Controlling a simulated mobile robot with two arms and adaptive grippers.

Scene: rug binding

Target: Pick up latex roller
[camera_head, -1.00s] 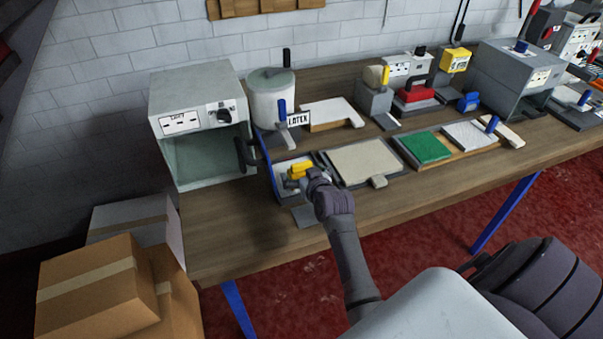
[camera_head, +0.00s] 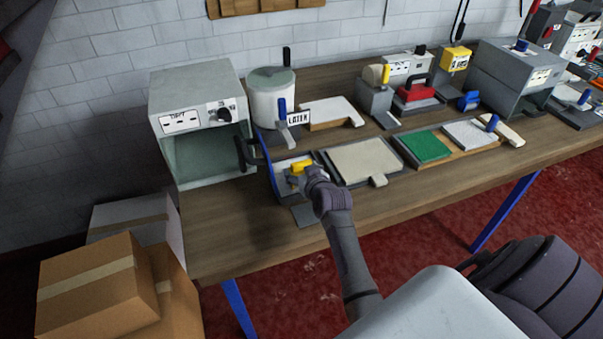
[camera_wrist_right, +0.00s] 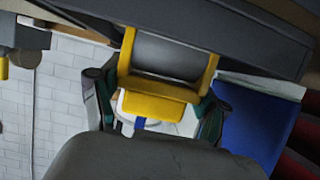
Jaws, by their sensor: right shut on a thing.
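The latex roller (camera_head: 301,167) has a yellow frame and sits at the left end of the row of trays, over the latex tray (camera_head: 279,183). My right gripper (camera_head: 310,174) is at the roller. In the right wrist view the yellow frame and grey roller drum (camera_wrist_right: 168,57) show close up, with the right gripper (camera_wrist_right: 155,108) shut on the yellow part. Whether the roller is clear of the tray is hard to tell. My left gripper is not in view.
A white pot (camera_head: 273,103) with a LATEX sign stands behind the tray, and a grey oven (camera_head: 196,95) stands to its left. A beige mat tray (camera_head: 361,160) is just right of my gripper. The bench front left is clear. Cardboard boxes (camera_head: 95,290) are on the floor.

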